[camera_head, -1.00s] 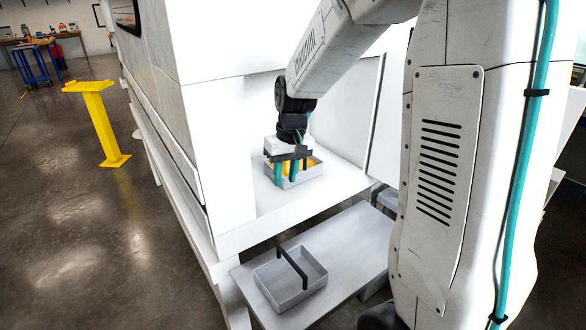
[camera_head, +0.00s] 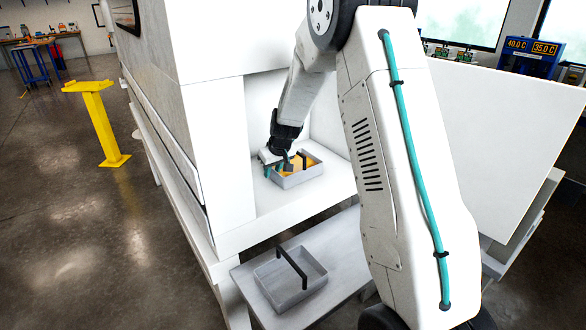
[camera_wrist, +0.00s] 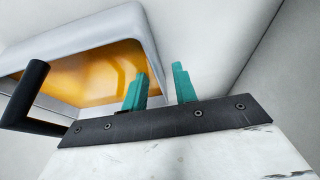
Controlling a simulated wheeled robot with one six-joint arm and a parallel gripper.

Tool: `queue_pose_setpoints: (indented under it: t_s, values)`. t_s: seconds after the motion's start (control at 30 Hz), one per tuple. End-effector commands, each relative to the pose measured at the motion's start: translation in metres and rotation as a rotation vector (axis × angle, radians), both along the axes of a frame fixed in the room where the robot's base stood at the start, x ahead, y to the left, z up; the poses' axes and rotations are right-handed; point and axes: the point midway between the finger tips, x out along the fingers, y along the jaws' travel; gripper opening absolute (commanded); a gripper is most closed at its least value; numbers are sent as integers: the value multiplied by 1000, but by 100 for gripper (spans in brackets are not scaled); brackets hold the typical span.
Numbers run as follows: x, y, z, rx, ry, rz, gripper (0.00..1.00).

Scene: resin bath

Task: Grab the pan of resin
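The pan of resin (camera_head: 299,180) is a grey tray holding amber liquid, with a dark handle (camera_head: 289,163). It stands on the white floor of the enclosure. In the wrist view the pan (camera_wrist: 142,22) fills the upper left, and its dark handle post (camera_wrist: 28,92) is at the left. My gripper (camera_head: 273,170) is at the pan's left side, tilted. One finger overlaps the resin area in the picture, the other lies right of the pan. The handle is outside them. Contact with the rim cannot be told.
A second grey pan (camera_head: 308,288) with a dark handle, seemingly empty, sits on a low grey table (camera_head: 340,240) in front. White enclosure walls (camera_head: 215,150) stand close to the left of my gripper. A yellow post (camera_head: 100,125) stands on open floor at the left.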

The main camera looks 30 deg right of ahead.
Motion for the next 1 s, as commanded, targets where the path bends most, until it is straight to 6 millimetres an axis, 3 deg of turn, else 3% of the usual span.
queue_pose_setpoints:
  t_s: [0.27,0.4,0.77,1.0]
  values:
    - [2,0,-5,0,1,-1,28]
    - [1,0,-5,0,1,-1,0]
    - [2,0,-3,0,0,0,0]
    - [2,0,12,-1,-2,0,0]
